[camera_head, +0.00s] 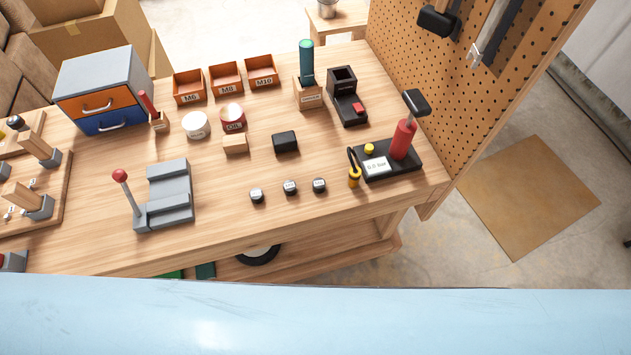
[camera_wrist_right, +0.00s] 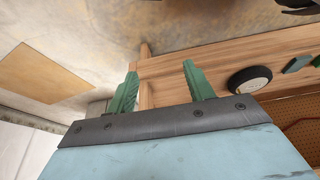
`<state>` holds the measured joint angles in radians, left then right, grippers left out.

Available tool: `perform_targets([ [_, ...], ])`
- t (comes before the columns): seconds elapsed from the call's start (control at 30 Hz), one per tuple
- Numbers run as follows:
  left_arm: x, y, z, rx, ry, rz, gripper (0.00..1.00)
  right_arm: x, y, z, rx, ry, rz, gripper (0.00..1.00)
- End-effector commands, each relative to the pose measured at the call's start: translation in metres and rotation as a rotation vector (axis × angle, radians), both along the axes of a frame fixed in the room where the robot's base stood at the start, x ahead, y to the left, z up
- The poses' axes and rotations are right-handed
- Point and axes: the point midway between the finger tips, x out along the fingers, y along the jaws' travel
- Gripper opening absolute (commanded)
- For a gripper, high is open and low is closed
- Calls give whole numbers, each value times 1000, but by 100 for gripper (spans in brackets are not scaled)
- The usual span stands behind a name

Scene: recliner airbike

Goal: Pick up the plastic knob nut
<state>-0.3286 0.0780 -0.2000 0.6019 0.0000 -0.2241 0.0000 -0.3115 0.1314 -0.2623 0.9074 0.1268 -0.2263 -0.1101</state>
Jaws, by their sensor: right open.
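Three small dark round pieces with pale marked tops stand in a row near the front of the workbench (camera_head: 228,222) in the head view: a left one (camera_head: 257,196), a middle one (camera_head: 290,187) and a right one (camera_head: 319,186). They look like knobs, but I cannot tell which thing is the plastic knob nut. My right gripper (camera_wrist_right: 157,83) shows in the right wrist view, its two green fingers apart and nothing between them. It is away from the three pieces, which that view does not show. My left gripper is not in view.
A grey fixture with a red-knobbed lever (camera_head: 168,200) stands left of the row. A black base with a red cylinder (camera_head: 402,140) stands right. A black block (camera_head: 285,142) lies behind. A pegboard (camera_head: 470,80) rises at right. A wheel (camera_wrist_right: 250,79) shows near my right gripper.

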Motion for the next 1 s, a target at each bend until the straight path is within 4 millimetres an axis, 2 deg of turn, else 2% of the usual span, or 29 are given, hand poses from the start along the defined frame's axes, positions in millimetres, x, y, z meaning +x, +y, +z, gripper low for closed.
perform_targets([
  [0.03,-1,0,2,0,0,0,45,38,11,24,29,-90,32,52],
  [0.1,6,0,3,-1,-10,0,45,80,30,58,73,-200,76,52],
  [0.17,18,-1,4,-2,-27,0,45,110,49,91,113,-291,117,52],
  [0.2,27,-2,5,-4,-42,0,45,128,62,114,142,-350,143,52],
  [0.33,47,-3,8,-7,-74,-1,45,167,102,192,237,-520,226,52],
  [0.4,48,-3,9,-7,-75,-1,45,178,120,229,280,-592,264,52],
  [0.5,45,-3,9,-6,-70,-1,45,185,139,271,333,-671,304,52],
  [0.6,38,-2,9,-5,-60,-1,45,187,151,297,366,-717,329,52],
  [0.7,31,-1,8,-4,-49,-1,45,192,158,307,381,-739,339,52],
  [1.0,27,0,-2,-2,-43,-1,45,232,190,289,385,-744,340,52],
])
